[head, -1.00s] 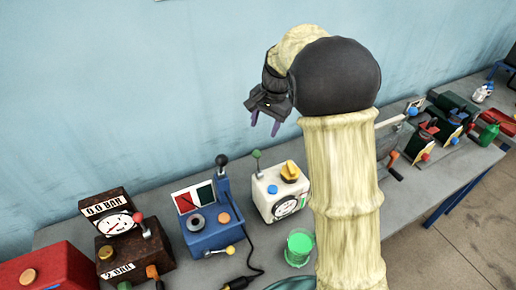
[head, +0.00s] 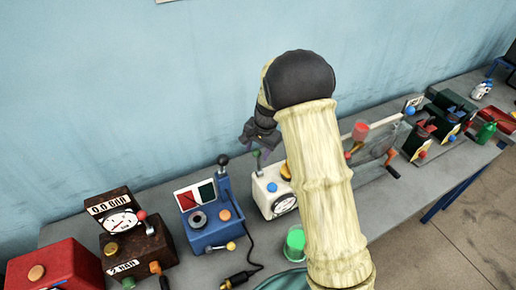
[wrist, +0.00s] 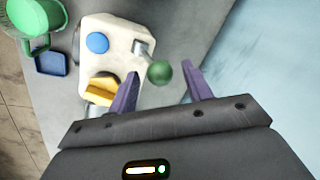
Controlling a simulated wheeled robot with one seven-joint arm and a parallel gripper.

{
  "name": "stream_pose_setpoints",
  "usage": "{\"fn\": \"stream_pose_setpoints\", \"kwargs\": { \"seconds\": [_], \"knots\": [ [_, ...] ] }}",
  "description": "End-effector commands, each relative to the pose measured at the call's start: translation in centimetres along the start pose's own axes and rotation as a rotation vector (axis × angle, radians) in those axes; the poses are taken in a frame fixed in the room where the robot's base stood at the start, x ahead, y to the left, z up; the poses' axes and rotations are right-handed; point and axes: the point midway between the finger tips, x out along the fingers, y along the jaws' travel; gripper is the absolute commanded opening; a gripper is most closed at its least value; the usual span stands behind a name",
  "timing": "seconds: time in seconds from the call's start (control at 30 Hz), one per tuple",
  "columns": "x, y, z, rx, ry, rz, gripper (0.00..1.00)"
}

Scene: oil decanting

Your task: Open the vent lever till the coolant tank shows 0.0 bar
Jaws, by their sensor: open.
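A white tank box (head: 262,197) stands on the bench, with a blue button, a yellow knob (wrist: 99,89) and a round gauge (head: 284,205) whose reading is too small to tell. Its vent lever ends in a green ball knob (wrist: 159,72) on a short metal stem (wrist: 141,48). My gripper (head: 255,148) is open and empty above the tank's back edge. In the wrist view the green knob shows between and just beyond the two purple fingertips. I cannot tell whether they touch it. My arm hides part of the tank's right side in the head view.
A blue box (head: 214,232) with a black-knobbed lever stands to the left. Left of it is a brown box (head: 150,250) with a red-knobbed lever and a "0.0 BAR" plate. A green mug (head: 295,243) stands in front of the tank. Other machines stand on the right.

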Motion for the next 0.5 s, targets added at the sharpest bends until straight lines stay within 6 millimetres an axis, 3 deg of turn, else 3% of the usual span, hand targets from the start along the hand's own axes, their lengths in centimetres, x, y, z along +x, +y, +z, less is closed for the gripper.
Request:
{"fn": "stream_pose_setpoints", "kwargs": {
  "seconds": [0.07, 0.3, 0.5],
  "knots": [
    [-0.01, -0.01, 0.0, 0.0, 0.0, 0.0, 0.46],
    [-0.04, -0.01, 0.0, 0.0, 0.0, 0.0, 0.0],
    [-0.03, -0.02, 0.0, -0.001, 0.001, -0.002, 0.0]
  ]
}}
